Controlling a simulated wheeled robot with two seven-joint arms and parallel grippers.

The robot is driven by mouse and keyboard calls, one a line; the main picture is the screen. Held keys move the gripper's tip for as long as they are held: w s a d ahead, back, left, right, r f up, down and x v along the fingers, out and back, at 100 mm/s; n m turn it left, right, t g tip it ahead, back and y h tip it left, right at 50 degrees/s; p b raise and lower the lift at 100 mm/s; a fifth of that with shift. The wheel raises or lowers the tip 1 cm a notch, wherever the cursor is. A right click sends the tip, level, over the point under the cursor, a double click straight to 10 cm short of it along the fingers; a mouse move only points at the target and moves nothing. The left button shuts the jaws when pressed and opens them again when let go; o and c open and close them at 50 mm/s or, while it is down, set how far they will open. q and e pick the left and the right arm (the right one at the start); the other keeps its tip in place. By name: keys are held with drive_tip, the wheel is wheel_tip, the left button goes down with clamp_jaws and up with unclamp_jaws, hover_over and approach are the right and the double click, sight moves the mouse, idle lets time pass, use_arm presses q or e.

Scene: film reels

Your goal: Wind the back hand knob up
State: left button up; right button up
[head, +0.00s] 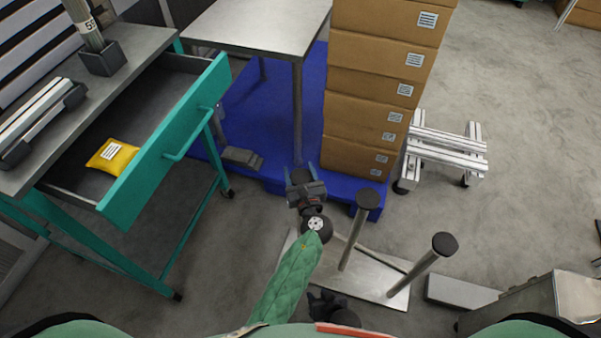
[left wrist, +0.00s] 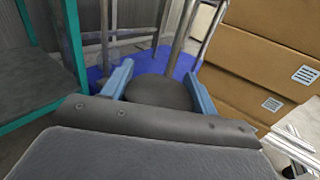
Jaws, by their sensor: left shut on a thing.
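My left gripper (head: 304,186) reaches forward at the middle of the head view, near the blue platform. Its blue fingers are shut on a dark round knob (left wrist: 160,92), seen between them in the left wrist view; I take this to be the back hand knob. The gripper body hides the near part of it, and what it is mounted on is hidden. My right gripper (head: 328,304) is low at the bottom centre, dark and partly cut off; its jaws are unclear.
Two metal posts with dark round caps (head: 368,199) (head: 445,244) rise right of my left arm, by a metal plate (head: 400,298). Stacked cartons (head: 375,90) stand on the blue platform (head: 262,120). A teal open drawer (head: 165,150) holding a yellow packet (head: 112,156) is left.

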use_arm(q)
drive_tip(key=shift+s+a+f+n+y, duration=0.1)
drive_tip(key=shift+f+n+y, duration=0.15)
drive_tip(key=shift+n+y, duration=0.5)
drive_tip(key=shift+g+y, duration=0.4)
drive_tip(key=shift+y, duration=0.05)
drive_tip(key=o, duration=1)
drive_tip(key=shift+r, duration=0.1)
